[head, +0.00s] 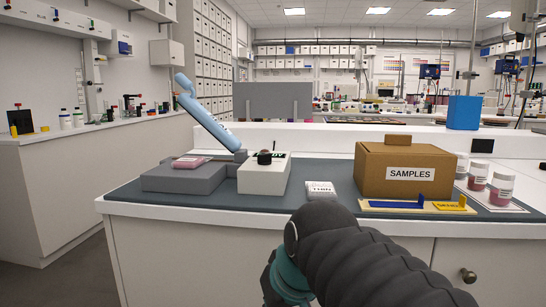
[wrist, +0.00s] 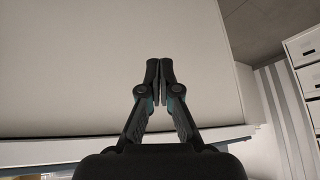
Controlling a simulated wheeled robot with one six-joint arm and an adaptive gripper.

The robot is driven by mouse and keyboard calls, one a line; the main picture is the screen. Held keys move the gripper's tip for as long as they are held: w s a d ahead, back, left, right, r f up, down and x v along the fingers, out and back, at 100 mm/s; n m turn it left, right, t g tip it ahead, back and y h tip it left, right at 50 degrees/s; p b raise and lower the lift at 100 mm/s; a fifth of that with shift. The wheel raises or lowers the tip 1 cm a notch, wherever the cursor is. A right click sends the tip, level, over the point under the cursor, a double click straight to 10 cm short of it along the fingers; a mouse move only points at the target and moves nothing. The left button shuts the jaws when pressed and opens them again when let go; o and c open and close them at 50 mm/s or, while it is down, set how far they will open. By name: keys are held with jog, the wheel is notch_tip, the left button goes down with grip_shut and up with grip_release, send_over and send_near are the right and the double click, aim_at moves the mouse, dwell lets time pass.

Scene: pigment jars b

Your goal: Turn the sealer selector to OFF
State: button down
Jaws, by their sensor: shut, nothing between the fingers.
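The sealer has a grey base (head: 183,178) and a raised light-blue lever (head: 207,118), and stands at the left of the counter. Beside it is a white box (head: 265,181) with a dark round selector knob (head: 264,157) on top. Markings show beside the knob, but they are too small to read, and I cannot tell which way the knob points. My gripper (wrist: 159,80) is shut and empty in the wrist view, in front of a plain pale surface. The head view shows my dark arm at the bottom, in front of the counter; the fingers are hidden there.
A pink packet (head: 191,162) lies on the sealer base. A small white packet (head: 320,189) lies right of the selector box. A cardboard SAMPLES box (head: 408,172), blue and yellow pieces (head: 397,202) and several jars (head: 502,187) stand farther right. The counter's front edge (head: 200,212) is clear.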

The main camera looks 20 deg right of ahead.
jog(key=w+d+r+t, duration=0.1)
jog(key=w+d+r, duration=0.2)
jog(key=w+r, duration=0.3)
jog(key=w+d+r+t, duration=0.1)
jog(key=w+d+r, duration=0.25)
jog(key=r, duration=0.55)
jog(key=n+t+y+b, duration=0.1)
jog(key=n, duration=0.1)
send_near(269, 162)
jog(key=s+d+r, duration=0.2)
jog(key=s, duration=0.4)
jog(key=x, duration=1)
jog(key=shift+a, duration=0.35)
jog(key=shift+w+a+r, duration=0.1)
jog(key=shift+w+r, duration=0.05)
jog(key=shift+w, duration=0.45)
jog(key=shift+w+a+r, duration=0.1)
jog(key=shift+w, duration=0.45)
jog(key=shift+w+a, duration=0.1)
jog(key=shift+w, duration=0.65)
jog(key=shift+n+y, duration=0.4)
